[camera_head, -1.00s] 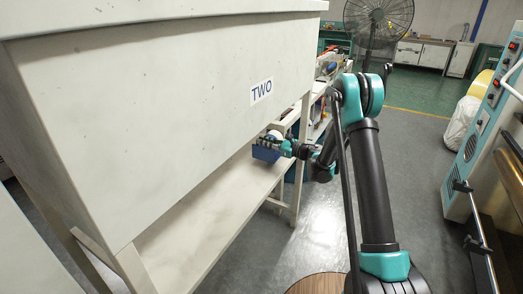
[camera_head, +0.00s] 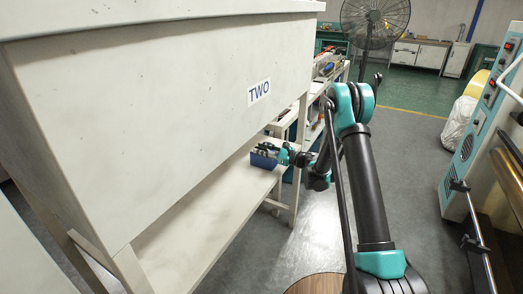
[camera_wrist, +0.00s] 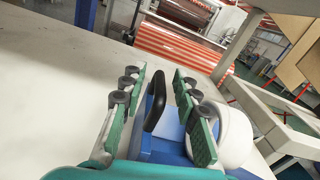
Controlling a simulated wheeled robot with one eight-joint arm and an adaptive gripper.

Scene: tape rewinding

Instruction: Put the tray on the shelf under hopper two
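Hopper two (camera_head: 150,110) is the large pale box marked "TWO" at left. The pale shelf (camera_head: 195,222) runs beneath it. The small blue tray (camera_head: 264,162) is at the shelf's far end and appears to rest on it. In the wrist view the tray (camera_wrist: 172,148) has a black upright handle (camera_wrist: 155,100) and a white roll (camera_wrist: 233,137) at its right. My gripper (camera_head: 270,150) is over the tray. In the wrist view its green fingers (camera_wrist: 160,76) stand apart on both sides of the handle, with gaps visible. The tray's underside is hidden.
A shelf leg (camera_head: 297,160) stands just right of the tray. A cluttered bench (camera_head: 325,80) lies beyond the hopper. Much of the shelf nearer the camera is bare. A grey machine (camera_head: 470,150) stands at right, and a fan (camera_head: 375,20) at the back.

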